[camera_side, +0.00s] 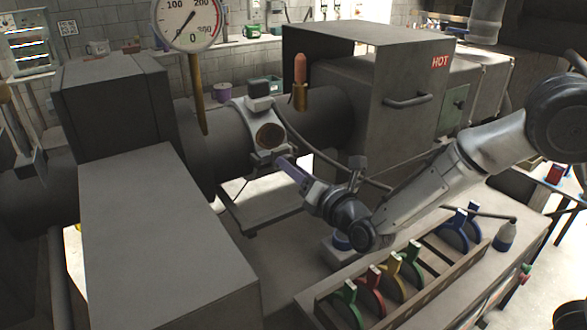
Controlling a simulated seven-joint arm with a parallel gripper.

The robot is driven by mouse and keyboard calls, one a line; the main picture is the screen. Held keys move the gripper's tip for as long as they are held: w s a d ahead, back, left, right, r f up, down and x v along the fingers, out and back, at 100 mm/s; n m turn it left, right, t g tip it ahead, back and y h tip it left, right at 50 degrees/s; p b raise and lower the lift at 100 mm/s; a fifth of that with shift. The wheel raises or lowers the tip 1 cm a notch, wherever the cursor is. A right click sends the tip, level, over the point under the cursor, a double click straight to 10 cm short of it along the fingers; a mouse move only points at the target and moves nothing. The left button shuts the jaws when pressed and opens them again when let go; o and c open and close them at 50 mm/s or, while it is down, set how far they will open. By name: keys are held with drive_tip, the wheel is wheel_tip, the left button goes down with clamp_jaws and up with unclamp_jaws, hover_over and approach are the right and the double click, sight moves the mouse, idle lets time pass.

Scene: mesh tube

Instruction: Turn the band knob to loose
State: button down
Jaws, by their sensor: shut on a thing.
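A light grey band (243,117) wraps around the dark horizontal tube (325,113). The fingers are shut on what appears to be the band knob (263,158), a small pale part below the disc. The fingers hide part of it, and its turn position cannot be read.
A dial gauge (187,20) stands left of the band. A grey box marked HOT (370,85) with a handle is behind right. An orange-tipped post (300,80) rises from the tube. A rack (420,285) of coloured clamps fills the front right. A large grey box (165,230) blocks the left.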

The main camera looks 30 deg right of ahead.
drive_tip(key=shift+f+n, duration=0.1)
drive_tip(key=shift+n, duration=0.7)
drive_tip(key=shift+c, duration=2.2)
unclamp_jaws()
drive_tip(key=s, duration=1.4)
drive_tip(key=shift+w, duration=0.1)
